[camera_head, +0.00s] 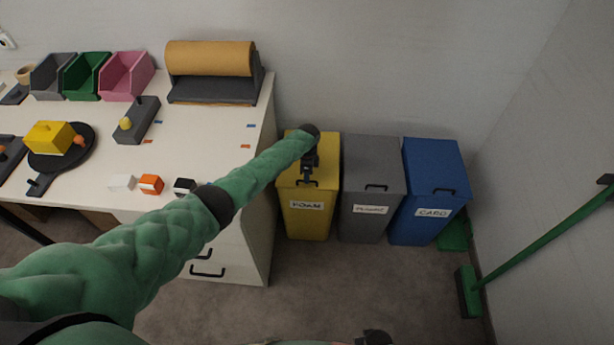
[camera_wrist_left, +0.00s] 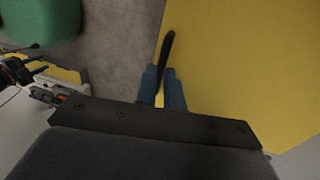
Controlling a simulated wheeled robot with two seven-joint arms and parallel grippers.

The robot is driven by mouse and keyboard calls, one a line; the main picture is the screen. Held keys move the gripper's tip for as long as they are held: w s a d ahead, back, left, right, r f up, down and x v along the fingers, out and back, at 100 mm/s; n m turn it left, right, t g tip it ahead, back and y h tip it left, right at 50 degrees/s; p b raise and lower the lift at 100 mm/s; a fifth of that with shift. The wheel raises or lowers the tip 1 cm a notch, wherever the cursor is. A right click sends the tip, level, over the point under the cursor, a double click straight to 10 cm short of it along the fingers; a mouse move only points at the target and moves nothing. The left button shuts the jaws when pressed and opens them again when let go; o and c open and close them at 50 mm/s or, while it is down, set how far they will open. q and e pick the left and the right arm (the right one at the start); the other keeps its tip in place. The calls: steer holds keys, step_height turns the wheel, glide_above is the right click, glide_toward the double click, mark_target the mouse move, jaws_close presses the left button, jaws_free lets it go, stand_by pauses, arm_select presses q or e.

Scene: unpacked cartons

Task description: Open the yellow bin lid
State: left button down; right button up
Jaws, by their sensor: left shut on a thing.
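The yellow bin (camera_head: 309,220) stands beside the desk with a white label on its front. Its yellow lid (camera_head: 288,170) looks down on the bin, partly hidden by my left arm. My left gripper (camera_head: 308,174) is over the lid's front part, at the dark handle (camera_head: 301,184). In the left wrist view, the blue fingers of my left gripper (camera_wrist_left: 163,80) are shut on the dark handle (camera_wrist_left: 167,48), with the yellow lid surface (camera_wrist_left: 240,60) beside them.
A grey bin (camera_head: 371,215) and a blue bin (camera_head: 425,222) stand to the right of the yellow one. The white desk (camera_head: 215,150) is close on its left. A green broom (camera_head: 540,240) leans at the right wall. The floor in front is clear.

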arm_select(q)
steer(key=shift+r, duration=0.1)
